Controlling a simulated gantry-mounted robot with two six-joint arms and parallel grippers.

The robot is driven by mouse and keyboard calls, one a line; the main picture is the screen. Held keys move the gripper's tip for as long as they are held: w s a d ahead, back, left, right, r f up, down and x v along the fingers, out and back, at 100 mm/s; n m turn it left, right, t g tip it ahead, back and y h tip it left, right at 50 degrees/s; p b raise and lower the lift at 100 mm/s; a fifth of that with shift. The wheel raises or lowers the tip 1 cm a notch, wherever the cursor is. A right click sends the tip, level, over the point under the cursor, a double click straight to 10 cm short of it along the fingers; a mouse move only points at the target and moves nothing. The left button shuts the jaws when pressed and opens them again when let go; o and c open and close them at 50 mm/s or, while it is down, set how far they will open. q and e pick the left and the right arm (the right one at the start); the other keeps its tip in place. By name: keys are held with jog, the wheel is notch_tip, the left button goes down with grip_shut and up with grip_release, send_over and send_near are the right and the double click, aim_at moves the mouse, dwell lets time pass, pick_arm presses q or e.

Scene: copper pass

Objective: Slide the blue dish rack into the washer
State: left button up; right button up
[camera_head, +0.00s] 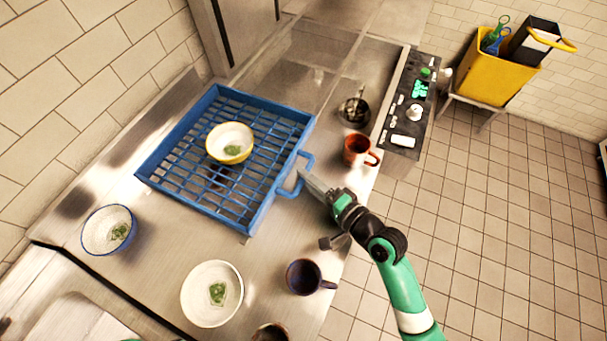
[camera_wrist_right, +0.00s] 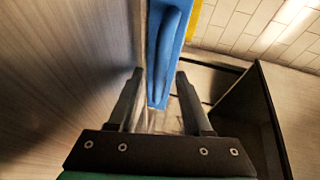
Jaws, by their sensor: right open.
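The blue dish rack (camera_head: 175,145) lies flat on the steel counter, with a looped blue handle (camera_head: 303,175) on its right side. A yellow-rimmed bowl (camera_head: 230,136) with green scraps sits inside it. My right gripper (camera_head: 308,184) is at the handle. In the right wrist view its fingers (camera_wrist_right: 160,74) are apart, with a blue bar (camera_wrist_right: 165,50) of the rack showing between their tips; contact cannot be told. A steel housing with a dark edge (camera_head: 222,32), likely the washer, stands beyond the rack's far end; its opening is not clear. My left gripper is out of view.
A blue-rimmed bowl (camera_head: 97,228), a white plate (camera_head: 196,292) and a dark mug (camera_head: 302,276) stand in front of the rack. An orange mug (camera_head: 353,148) and a dark pan (camera_head: 352,117) stand right of it. A yellow bin (camera_head: 486,78) stands farther right.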

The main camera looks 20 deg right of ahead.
jog(key=shift+x, duration=0.95)
grip_shut()
dwell(0.7)
